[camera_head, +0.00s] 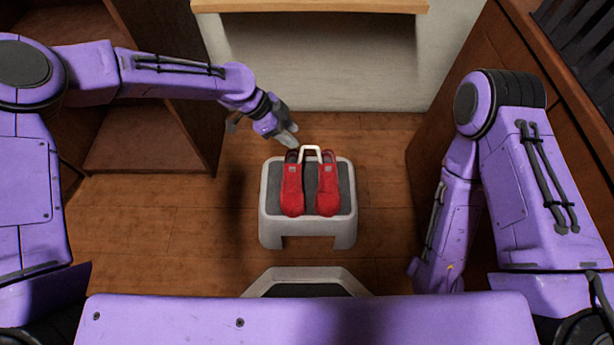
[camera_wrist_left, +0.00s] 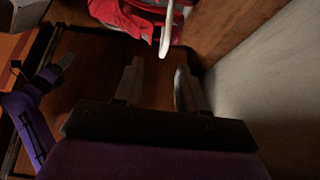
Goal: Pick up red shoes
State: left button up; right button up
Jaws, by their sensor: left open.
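A pair of red shoes (camera_head: 311,187) sits side by side on a small white stool (camera_head: 338,228) with a dark top, toes toward me. A white handle (camera_head: 311,148) arches over the heel end of the pair. My left gripper (camera_head: 291,135) is open and empty, just behind and left of the shoes. In the left wrist view the open fingers (camera_wrist_left: 160,88) point toward the red shoes (camera_wrist_left: 128,18) and the white handle (camera_wrist_left: 168,28), with a gap between.
A wooden shelf unit (camera_head: 150,140) stands at the left and a wooden cabinet (camera_head: 455,100) at the right. A pale wall (camera_head: 320,65) with a wooden ledge (camera_head: 310,6) is behind.

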pick_arm(q)
jog(key=b+x, duration=0.1)
jog(key=x, duration=0.2)
jog(key=b+x, duration=0.2)
jog(key=x, duration=0.2)
jog(key=b+x, duration=0.1)
jog(key=x, duration=0.3)
jog(key=shift+w+d, duration=0.3)
grip_shut()
dwell(0.7)
